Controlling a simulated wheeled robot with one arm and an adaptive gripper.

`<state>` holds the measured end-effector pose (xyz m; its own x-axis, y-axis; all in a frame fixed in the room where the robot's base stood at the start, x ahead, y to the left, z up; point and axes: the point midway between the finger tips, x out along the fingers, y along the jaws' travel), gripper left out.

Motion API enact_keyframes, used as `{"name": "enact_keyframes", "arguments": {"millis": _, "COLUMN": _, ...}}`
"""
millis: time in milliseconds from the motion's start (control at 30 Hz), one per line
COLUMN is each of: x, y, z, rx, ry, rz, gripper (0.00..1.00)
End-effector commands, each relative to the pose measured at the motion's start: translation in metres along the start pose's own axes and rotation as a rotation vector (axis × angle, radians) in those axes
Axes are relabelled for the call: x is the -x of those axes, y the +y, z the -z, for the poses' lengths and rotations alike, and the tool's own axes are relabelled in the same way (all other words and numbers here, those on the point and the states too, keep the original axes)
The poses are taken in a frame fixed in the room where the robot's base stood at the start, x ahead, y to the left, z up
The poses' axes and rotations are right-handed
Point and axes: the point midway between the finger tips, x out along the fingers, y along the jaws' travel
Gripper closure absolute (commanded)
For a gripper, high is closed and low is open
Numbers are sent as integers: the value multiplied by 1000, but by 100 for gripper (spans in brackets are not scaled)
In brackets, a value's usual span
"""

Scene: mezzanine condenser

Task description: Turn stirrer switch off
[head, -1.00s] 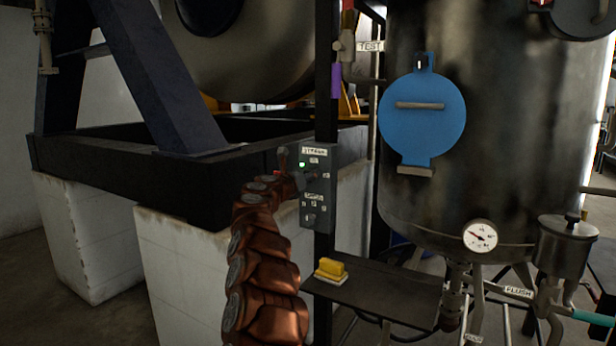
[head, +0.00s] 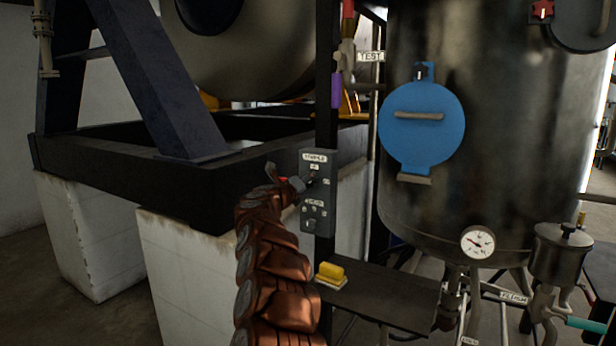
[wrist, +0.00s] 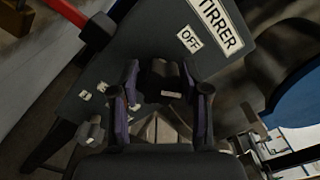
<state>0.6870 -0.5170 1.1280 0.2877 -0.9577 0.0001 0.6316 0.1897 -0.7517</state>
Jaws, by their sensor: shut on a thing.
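The grey switch panel (head: 330,190) is mounted on a dark post, and its upper label reads STIRRER (head: 315,157). My gripper (head: 303,184) is at the upper part of the panel, in front of the stirrer switch, which it mostly hides in the head view. In the wrist view the stirrer switch (wrist: 163,76) is a dark knob between the two fingers of my gripper (wrist: 165,101), which are shut on it. An OFF label (wrist: 190,39) lies just beyond the knob. No lit lamp shows on the panel.
A second knob (head: 309,224) sits lower on the same panel, close beneath my gripper. A yellow block (head: 331,272) lies on a dark shelf (head: 385,298) below. A large tank with a blue round cover (head: 422,128) stands to the right.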

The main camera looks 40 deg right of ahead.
Motion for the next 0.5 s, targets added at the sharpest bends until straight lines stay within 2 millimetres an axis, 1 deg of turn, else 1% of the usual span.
{"name": "enact_keyframes", "arguments": {"millis": 33, "x": 0, "y": -3, "z": -3, "rx": 45, "ry": 0, "rz": -1, "gripper": 89}}
{"name": "enact_keyframes", "arguments": {"millis": 500, "x": -1, "y": -2, "z": -3, "rx": 492, "ry": 0, "rz": 0, "gripper": 89}}
